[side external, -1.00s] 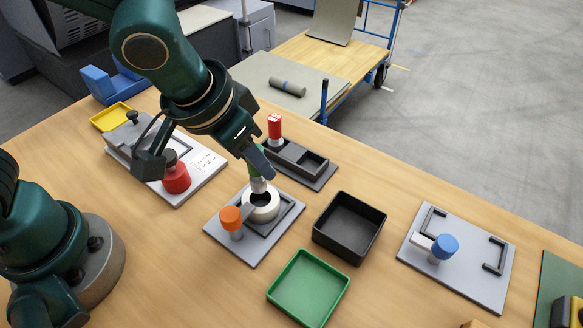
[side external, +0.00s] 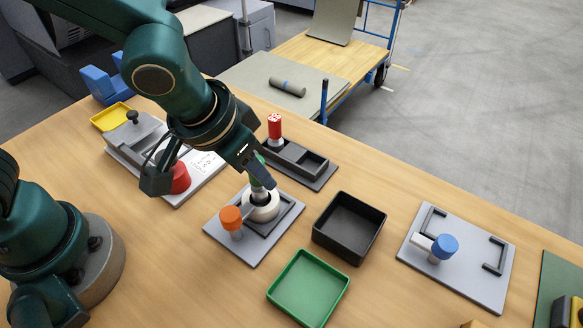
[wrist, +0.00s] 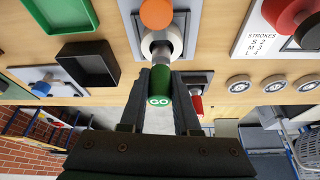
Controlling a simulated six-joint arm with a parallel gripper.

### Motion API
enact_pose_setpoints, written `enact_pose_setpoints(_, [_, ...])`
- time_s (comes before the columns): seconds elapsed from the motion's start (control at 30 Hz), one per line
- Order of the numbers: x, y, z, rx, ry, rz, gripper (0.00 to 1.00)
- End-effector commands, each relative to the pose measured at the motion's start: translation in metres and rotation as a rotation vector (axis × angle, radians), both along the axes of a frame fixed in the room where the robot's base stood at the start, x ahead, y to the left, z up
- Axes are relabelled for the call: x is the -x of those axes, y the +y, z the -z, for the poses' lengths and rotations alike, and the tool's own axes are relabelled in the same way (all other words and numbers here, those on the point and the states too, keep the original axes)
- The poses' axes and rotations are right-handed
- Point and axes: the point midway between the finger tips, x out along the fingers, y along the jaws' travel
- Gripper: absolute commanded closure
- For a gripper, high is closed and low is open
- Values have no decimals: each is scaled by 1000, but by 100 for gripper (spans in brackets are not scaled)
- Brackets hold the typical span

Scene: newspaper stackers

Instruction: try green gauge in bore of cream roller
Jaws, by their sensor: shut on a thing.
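My gripper (side external: 262,176) is shut on the green gauge (wrist: 159,86), whose end marked GO faces the wrist camera. In the side view the green gauge (side external: 256,182) is partly hidden by the fingers. The cream roller (side external: 264,212) sits in a dark bracket on a grey plate, with an orange-knobbed clamp (side external: 231,218) beside it. The gauge's lower end is at the roller's dark bore; I cannot tell whether it is inside. The cream roller (wrist: 148,43) also shows in the wrist view, beyond the gauge.
A red gauge (side external: 275,126) stands in a dark holder (side external: 305,165) behind the roller. A black tray (side external: 322,236) and a green tray (side external: 308,290) lie to the right and front. A blue-knobbed clamp plate (side external: 483,280) is farther right. A red-knobbed device (side external: 181,178) stands left.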

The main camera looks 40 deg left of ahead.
Motion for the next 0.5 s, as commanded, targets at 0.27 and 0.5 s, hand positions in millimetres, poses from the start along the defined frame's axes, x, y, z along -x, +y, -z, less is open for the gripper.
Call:
enact_pose_setpoints(0.27, [0, 0, 1, 0, -1, 0, 100])
enact_pose_setpoints(0.5, [-1, 0, 4, -1, -2, 0, 100])
